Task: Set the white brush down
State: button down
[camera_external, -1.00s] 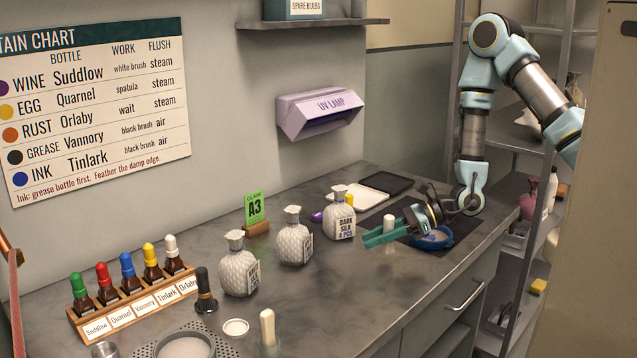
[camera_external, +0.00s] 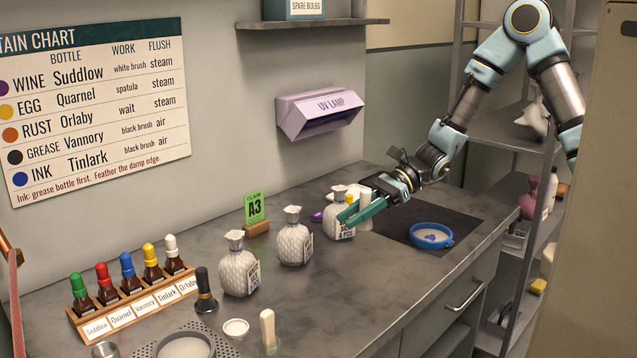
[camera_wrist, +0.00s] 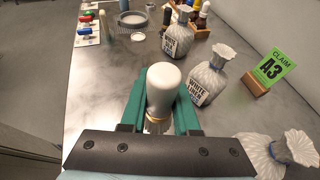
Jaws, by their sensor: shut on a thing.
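My gripper (camera_external: 361,210) has green fingers shut on the white brush (camera_wrist: 161,88). In the wrist view the brush's pale rounded end points up between the fingers. In the external view the brush (camera_external: 365,208) is upright, beside the rightmost white bottle-shaped bundle and partly hidden by a finger. I cannot tell whether its lower end touches the counter.
A blue ring-shaped dish (camera_external: 431,236) sits on a dark mat (camera_external: 398,219) to the right. White bundles (camera_external: 294,240) stand left of my gripper. A bottle rack (camera_external: 135,300), a dark brush (camera_external: 205,292) and a pale-handled tool (camera_external: 268,328) are farther left. The counter front (camera_external: 340,290) is clear.

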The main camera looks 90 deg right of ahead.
jog(key=w+n+y+b, duration=0.1)
jog(key=n+y, duration=0.1)
jog(key=r+g+p, duration=0.1)
jog(key=r+p, duration=0.1)
jog(key=p, duration=0.1)
send_over(275, 224)
jog(key=shift+y, duration=0.4)
notch_tip(275, 224, down, 7)
jog(key=shift+s+a+r+p, duration=0.1)
jog(key=shift+r+p, duration=0.1)
jog(key=shift+p, duration=0.65)
notch_tip(275, 224, down, 4)
jog(key=shift+r+p, duration=0.1)
jog(key=shift+p, duration=0.55)
jog(key=shift+f+p, duration=0.45)
jog(key=shift+f, duration=0.15)
jog(key=shift+f+g, duration=0.2)
jog(key=shift+g, duration=0.1)
